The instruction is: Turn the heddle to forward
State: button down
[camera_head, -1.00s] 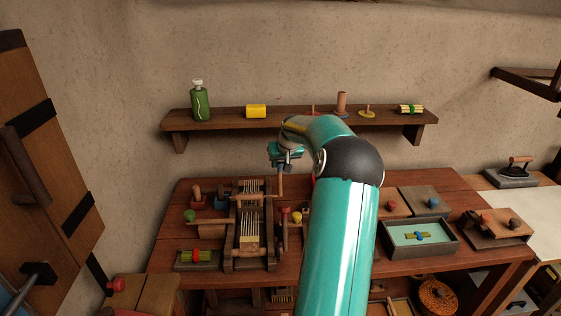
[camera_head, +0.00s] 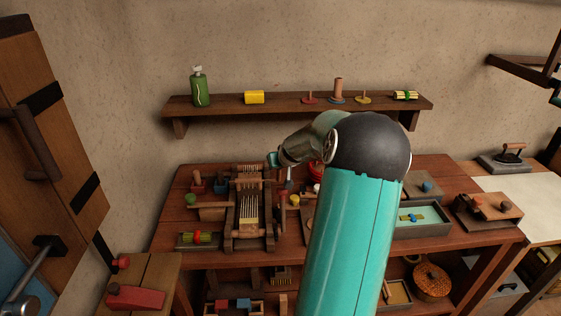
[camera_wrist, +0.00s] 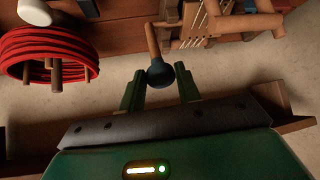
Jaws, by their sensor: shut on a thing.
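The small wooden loom (camera_head: 236,225) with pale warp threads stands on the left half of the table. In the wrist view its frame and threads (camera_wrist: 205,22) show at the top. A wooden lever (camera_wrist: 153,40) with a dark blue round knob (camera_wrist: 160,74) stands out beside it; I take this as the heddle handle. My gripper (camera_wrist: 160,88) has its green fingers on either side of the knob and is shut on it. In the head view my gripper (camera_head: 275,160) is at the loom's back right, and the lever is mostly hidden there.
A wall shelf (camera_head: 240,106) with a green bottle (camera_head: 200,90) and a yellow block (camera_head: 254,97) runs behind the table. A red coil on pegs (camera_wrist: 45,55) is near my gripper.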

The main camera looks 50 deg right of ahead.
jog(key=shift+s+a+f, duration=0.25)
jog(key=shift+a+f, duration=0.15)
jog(key=shift+f, duration=0.25)
jog(key=c, duration=1)
grip_release()
jog(key=shift+w+d, duration=0.1)
jog(key=shift+d, duration=0.1)
jog(key=shift+v, duration=7.1)
jog(key=shift+w+d+r, duration=0.1)
jog(key=shift+r, duration=0.05)
jog(key=shift+w, duration=0.1)
